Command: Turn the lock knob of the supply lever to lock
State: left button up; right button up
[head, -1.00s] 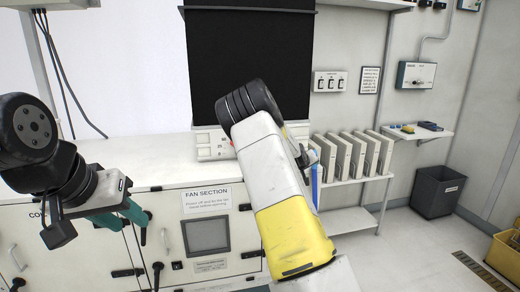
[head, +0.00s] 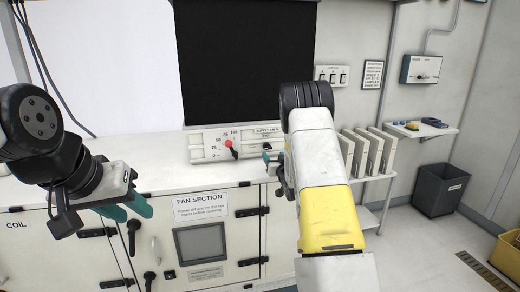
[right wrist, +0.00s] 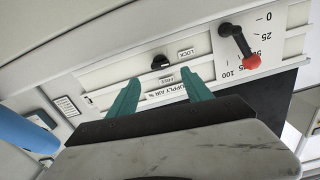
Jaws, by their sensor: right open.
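The supply lever (head: 230,147) has a red ball and stands on a white panel with a percent scale; its red end also shows in the right wrist view (right wrist: 251,63). The small black lock knob (right wrist: 161,62) sits beside it, between the LOCK label (right wrist: 186,53) and the FREE label (right wrist: 168,79); which one it points at I cannot tell. My right gripper (right wrist: 162,94) is open and empty, its teal fingers spread in front of the panel, apart from the knob. My left gripper (head: 125,208) hangs before the cabinet, away from the panel; its opening is unclear.
The panel stands on a white counter (head: 150,165) above cabinet doors with black handles. A black board (head: 245,60) is behind it. To the right are a shelf of upright white binders (head: 360,155) and a grey bin (head: 440,188). A blue object (right wrist: 25,133) is at the wrist view's left.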

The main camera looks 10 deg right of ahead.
aim_at(267, 147)
jog(key=w, duration=0.7)
jog(key=shift+w+a, duration=0.15)
jog(key=shift+w, duration=0.2)
jog(key=shift+c, duration=0.5)
grip_shut()
jog(key=shift+n, duration=0.7)
jog(key=shift+o, duration=0.5)
grip_release()
